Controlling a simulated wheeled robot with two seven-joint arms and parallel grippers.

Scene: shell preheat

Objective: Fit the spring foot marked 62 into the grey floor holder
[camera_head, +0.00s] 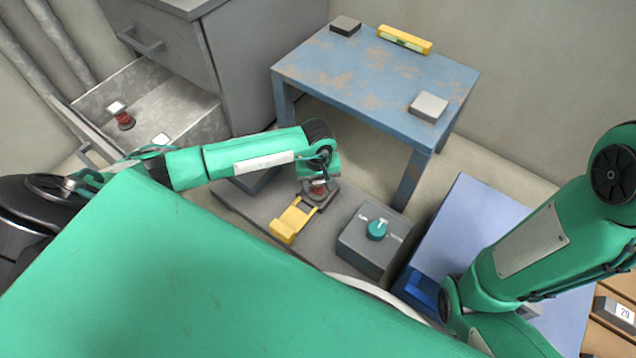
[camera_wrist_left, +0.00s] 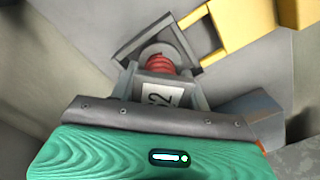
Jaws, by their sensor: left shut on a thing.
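My left gripper (camera_head: 319,172) is shut on a spring foot (camera_head: 318,188) with a red spring and holds it over the grey floor holder (camera_head: 325,199). In the left wrist view, the spring foot (camera_wrist_left: 158,64) shows its white label; a 2 reads clearly, with a partly covered digit beside it. Its spring end is at the square grey holder (camera_wrist_left: 172,28), seemingly within its outline. I cannot tell whether it is fully seated. A yellow slider or clamp (camera_head: 288,224) adjoins the holder and also shows in the left wrist view (camera_wrist_left: 235,22). My right gripper is out of sight.
A grey box with a teal knob (camera_head: 377,229) stands right of the holder. A blue table (camera_head: 375,75) stands behind. An open drawer (camera_head: 185,105) at the left holds another red spring foot (camera_head: 122,117). A pale blue surface (camera_head: 475,225) lies at the right.

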